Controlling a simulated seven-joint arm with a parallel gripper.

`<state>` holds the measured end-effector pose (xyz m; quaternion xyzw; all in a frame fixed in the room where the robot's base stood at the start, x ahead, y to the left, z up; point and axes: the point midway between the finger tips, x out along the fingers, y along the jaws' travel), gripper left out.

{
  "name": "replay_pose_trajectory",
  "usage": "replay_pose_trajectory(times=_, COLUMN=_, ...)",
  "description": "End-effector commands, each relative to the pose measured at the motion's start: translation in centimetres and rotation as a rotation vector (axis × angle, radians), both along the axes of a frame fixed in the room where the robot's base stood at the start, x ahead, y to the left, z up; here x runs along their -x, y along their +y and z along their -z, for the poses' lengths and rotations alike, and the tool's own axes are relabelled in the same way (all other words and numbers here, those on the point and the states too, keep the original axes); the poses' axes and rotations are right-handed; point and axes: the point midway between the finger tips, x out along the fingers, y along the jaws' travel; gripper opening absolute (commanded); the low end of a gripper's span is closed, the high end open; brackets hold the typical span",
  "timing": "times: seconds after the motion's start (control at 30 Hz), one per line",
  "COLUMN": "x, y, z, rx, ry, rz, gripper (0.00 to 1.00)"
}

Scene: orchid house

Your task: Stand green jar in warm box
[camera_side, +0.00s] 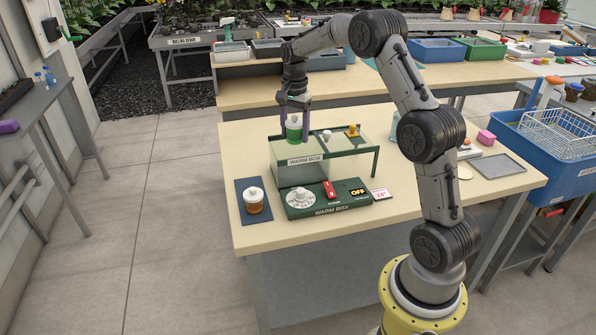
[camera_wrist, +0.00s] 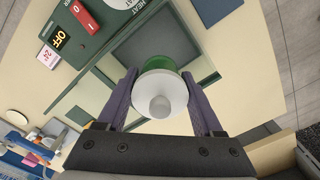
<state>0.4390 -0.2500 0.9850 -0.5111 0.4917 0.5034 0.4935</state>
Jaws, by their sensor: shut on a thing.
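The green jar (camera_side: 294,132) has a white lid and is upright between the fingers of my gripper (camera_side: 294,112). In the wrist view my gripper (camera_wrist: 164,103) is shut on the green jar (camera_wrist: 158,66), whose white knobbed lid faces the camera. The warm box (camera_side: 300,173) is a glass-sided box with a green frame and a labelled control panel in front. Its open, dark-floored well shows in the wrist view (camera_wrist: 152,48), right beside and partly behind the jar. The jar is at or just above the box's top opening; the exact height is unclear.
The panel has a white dial (camera_side: 300,197), a red switch (camera_side: 329,189) and a display reading OFF (camera_side: 359,191). A green-framed shelf (camera_side: 352,149) adjoins the box. The front table edge is clear.

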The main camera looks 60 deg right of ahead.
Motion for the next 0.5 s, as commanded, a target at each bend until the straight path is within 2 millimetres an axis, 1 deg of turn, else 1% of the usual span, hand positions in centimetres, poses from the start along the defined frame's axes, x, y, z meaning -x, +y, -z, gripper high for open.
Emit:
replay_pose_trajectory(times=0.03, x=0.3, y=-0.6, z=0.4, rx=-0.003, ry=0.005, rz=0.013, gripper=0.03)
replay_pose_trajectory(times=0.13, x=0.6, y=-1.0, z=1.6, rx=-0.007, ry=0.011, rz=0.025, gripper=0.03)
replay_pose_trajectory(times=0.3, x=0.6, y=-1.0, z=4.4, rx=-0.007, ry=0.011, rz=0.026, gripper=0.03)
replay_pose_trajectory(times=0.5, x=0.6, y=-1.0, z=6.2, rx=-0.007, ry=0.011, rz=0.025, gripper=0.03)
